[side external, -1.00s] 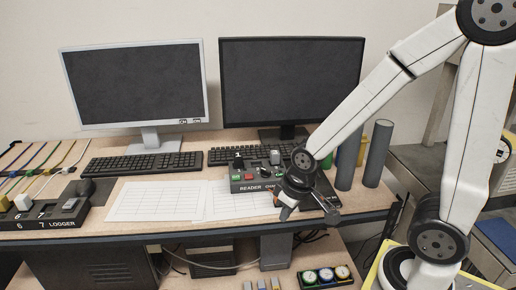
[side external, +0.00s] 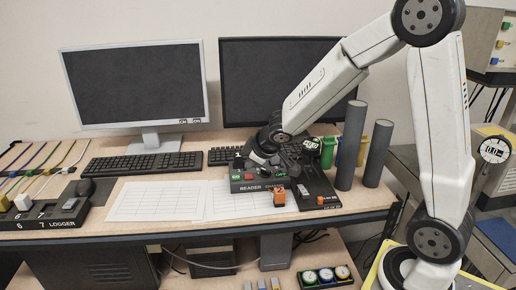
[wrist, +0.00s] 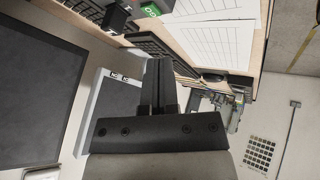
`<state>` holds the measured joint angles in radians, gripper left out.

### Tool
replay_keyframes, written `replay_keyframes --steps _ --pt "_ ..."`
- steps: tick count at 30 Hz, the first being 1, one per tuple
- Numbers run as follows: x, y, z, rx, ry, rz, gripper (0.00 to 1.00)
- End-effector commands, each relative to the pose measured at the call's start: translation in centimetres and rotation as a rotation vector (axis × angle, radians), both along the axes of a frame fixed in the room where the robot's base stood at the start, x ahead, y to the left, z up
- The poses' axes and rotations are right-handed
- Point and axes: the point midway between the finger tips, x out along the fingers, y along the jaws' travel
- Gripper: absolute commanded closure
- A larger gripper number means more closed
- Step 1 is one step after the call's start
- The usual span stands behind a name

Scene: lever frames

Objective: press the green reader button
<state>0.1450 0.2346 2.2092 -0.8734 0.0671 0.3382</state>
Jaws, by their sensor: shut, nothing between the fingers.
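The dark reader box (side external: 262,187), with its white READER label, sits on the desk in the side external view. A small green button (side external: 236,177) shows at its left front, beside a red button (side external: 249,177). A green patch (side external: 281,173) with pale marking shows farther right on the box. A green piece with a white mark (wrist: 150,10) is at the wrist view's top edge; I cannot tell which of these it is. My gripper (side external: 260,159) is over the back of the box, partly hidden by dark parts. In the wrist view its fingers (wrist: 158,82) are together and empty.
Two monitors (side external: 135,85) and keyboards (side external: 140,164) stand behind. Grey cylinders (side external: 378,152) rise to the right. Paper sheets (side external: 155,201) lie flat to the left; the logger (side external: 60,214) is farther left.

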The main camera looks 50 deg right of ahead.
Motion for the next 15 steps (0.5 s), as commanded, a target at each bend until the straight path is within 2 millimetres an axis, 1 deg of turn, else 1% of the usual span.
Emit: replay_keyframes --steps 1,6,15 --pt "0.8 -0.4 0.2 -0.011 -0.016 0.019 1.0" --pt "3.2 -1.3 0.8 -0.053 -0.06 0.096 1.0" --pt "6.6 -2.8 1.5 -0.113 -0.111 0.23 1.0"
